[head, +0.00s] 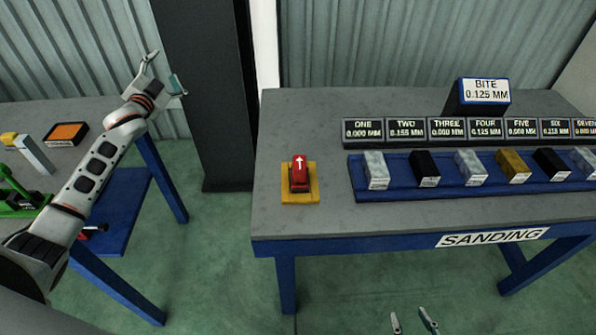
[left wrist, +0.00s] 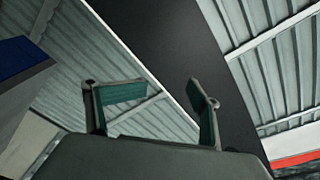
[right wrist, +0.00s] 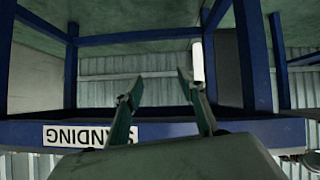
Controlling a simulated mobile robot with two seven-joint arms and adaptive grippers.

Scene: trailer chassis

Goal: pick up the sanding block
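A red block with a white arrow (head: 299,174) stands on a yellow pad (head: 291,196) at the left of the sanding table (head: 330,218). I cannot tell for certain that it is the sanding block. Several grey, black and tan blocks (head: 472,167) sit in a row on a blue rack (head: 400,188) to its right. My left gripper (head: 166,72) is raised left of the table, open and empty; its fingers (left wrist: 145,88) show apart. My right gripper (head: 411,316) is low in front of the table, below the top, open and empty, also in the right wrist view (right wrist: 155,92).
Number labels (head: 447,129) and a "BITE 0.125 MM" sign (head: 484,92) stand behind the rack. A second table at left holds an orange-topped tray (head: 66,133) and a green tool (head: 15,200). A dark post (head: 206,95) stands between the tables. The sanding table's front left is bare.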

